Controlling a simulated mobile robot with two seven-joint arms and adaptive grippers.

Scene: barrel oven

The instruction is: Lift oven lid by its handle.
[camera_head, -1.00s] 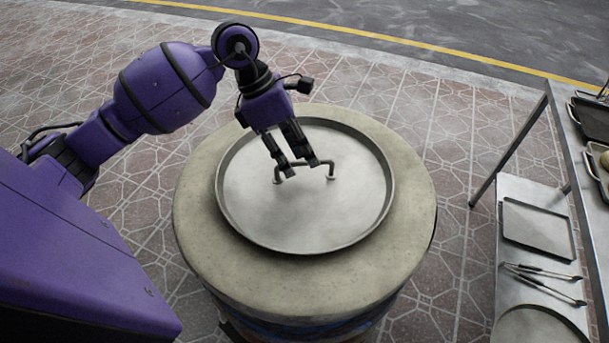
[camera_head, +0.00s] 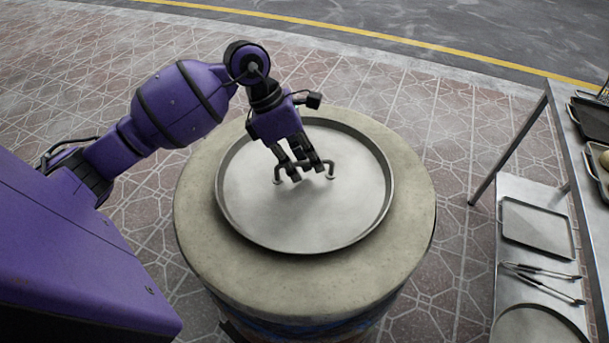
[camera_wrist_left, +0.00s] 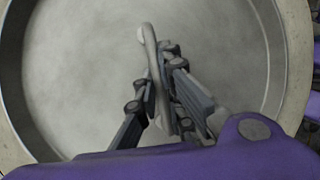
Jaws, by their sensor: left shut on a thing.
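The oven lid (camera_head: 300,222) is a round, shallow grey metal pan with a raised rim, resting flat on the barrel oven's top. Its bar handle (camera_head: 330,170) stands up near the middle of the lid. My left gripper (camera_head: 307,173) is shut on the middle of the handle, coming from above. In the left wrist view the handle (camera_wrist_left: 150,50) runs between the two fingers of my left gripper (camera_wrist_left: 160,108). The fingers hide part of the handle. My right gripper is in neither view.
The round stone-coloured oven top (camera_head: 405,235) surrounds the lid. A metal rack (camera_head: 515,265) at the right holds a tray (camera_head: 537,228) and tongs (camera_head: 545,282).

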